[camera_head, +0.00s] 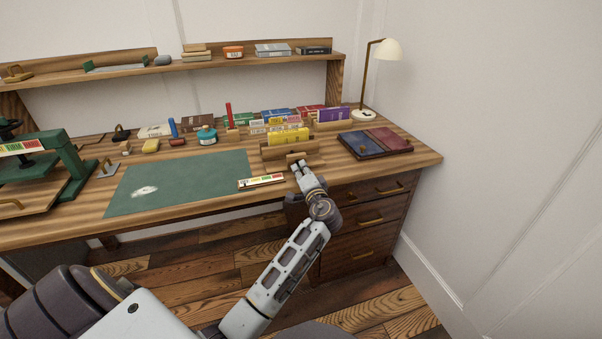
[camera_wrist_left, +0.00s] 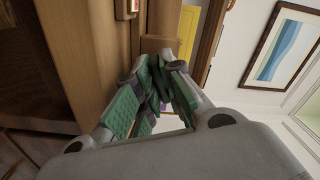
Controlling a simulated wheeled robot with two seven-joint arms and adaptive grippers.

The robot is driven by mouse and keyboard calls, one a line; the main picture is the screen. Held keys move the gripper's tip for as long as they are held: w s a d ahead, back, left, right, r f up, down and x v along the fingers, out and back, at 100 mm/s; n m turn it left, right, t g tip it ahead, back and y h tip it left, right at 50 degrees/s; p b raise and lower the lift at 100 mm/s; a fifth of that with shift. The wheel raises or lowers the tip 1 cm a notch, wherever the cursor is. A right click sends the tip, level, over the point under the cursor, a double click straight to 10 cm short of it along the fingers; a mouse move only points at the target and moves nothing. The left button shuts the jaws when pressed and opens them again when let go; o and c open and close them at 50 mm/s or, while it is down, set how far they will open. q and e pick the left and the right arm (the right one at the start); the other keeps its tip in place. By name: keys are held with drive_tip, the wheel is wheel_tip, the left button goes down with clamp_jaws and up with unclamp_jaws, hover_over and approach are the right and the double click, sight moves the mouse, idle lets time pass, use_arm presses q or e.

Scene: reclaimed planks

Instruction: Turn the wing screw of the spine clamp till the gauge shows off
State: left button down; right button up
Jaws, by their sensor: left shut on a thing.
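The spine clamp (camera_head: 275,153), a wooden holder with a yellow book (camera_head: 288,137) upright in it, stands at the front right of the desk. Its front wood (camera_wrist_left: 160,46) and the yellow book (camera_wrist_left: 187,32) also show in the left wrist view. The gauge (camera_head: 262,181), a pale strip with coloured bands, lies left of my gripper; its reading is too small to tell. My left gripper (camera_head: 296,162) is at the clamp's front. In the left wrist view its green-padded fingers (camera_wrist_left: 160,82) are closed together on the wing screw, which they hide. My right gripper is out of view.
A green mat (camera_head: 185,180) lies left of the clamp. Coloured books (camera_head: 275,117) stand behind it. A blue and red board (camera_head: 375,142) and a lamp (camera_head: 385,52) are to the right. A green press (camera_head: 62,155) stands at far left. Drawers (camera_head: 365,220) sit below.

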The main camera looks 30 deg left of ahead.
use_arm(q)
drive_tip(key=shift+f, duration=0.1)
drive_tip(key=c, duration=1.5)
unclamp_jaws()
drive_tip(key=shift+c, duration=0.2)
